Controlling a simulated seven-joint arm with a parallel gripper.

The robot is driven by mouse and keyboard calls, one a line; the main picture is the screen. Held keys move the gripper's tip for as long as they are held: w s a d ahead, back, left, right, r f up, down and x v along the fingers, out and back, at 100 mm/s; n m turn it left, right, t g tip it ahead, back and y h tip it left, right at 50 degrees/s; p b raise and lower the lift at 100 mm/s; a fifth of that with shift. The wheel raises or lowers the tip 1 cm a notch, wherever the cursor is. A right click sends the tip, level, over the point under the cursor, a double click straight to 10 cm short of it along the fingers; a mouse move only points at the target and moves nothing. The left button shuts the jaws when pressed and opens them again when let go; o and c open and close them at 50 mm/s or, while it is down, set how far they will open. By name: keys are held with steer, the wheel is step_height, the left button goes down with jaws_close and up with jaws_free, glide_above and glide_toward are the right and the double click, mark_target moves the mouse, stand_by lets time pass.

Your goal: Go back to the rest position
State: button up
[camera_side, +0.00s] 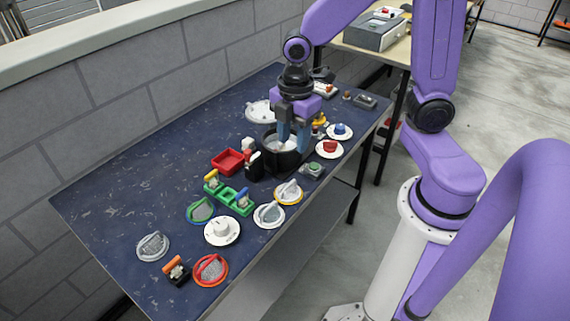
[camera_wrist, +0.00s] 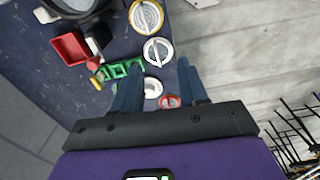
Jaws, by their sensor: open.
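My gripper (camera_side: 293,130) is above the dark blue table (camera_side: 120,190), pointing down, at the black pot (camera_side: 286,158) in the side view. Its blue fingers are apart with nothing between them. In the wrist view my gripper (camera_wrist: 160,85) also shows open, its fingertips over the table's edge, with the pot (camera_wrist: 75,8) at the top left. I cannot tell from the side view how far the fingertips are from the pot.
A red tray (camera_side: 231,161) and green blocks (camera_side: 236,201) stand left of the pot. Round knobs, such as a red one (camera_side: 210,270) and a white one (camera_side: 222,231), cover the front. A brick wall (camera_side: 150,90) runs behind. The table's left part is clear.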

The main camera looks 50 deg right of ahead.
steer(key=s+r+m, duration=0.4)
steer(key=s, duration=1.1)
steer(key=shift+s+a+m, duration=0.2)
steer(key=shift+s+m, duration=0.1)
steer(key=shift+s, duration=0.1)
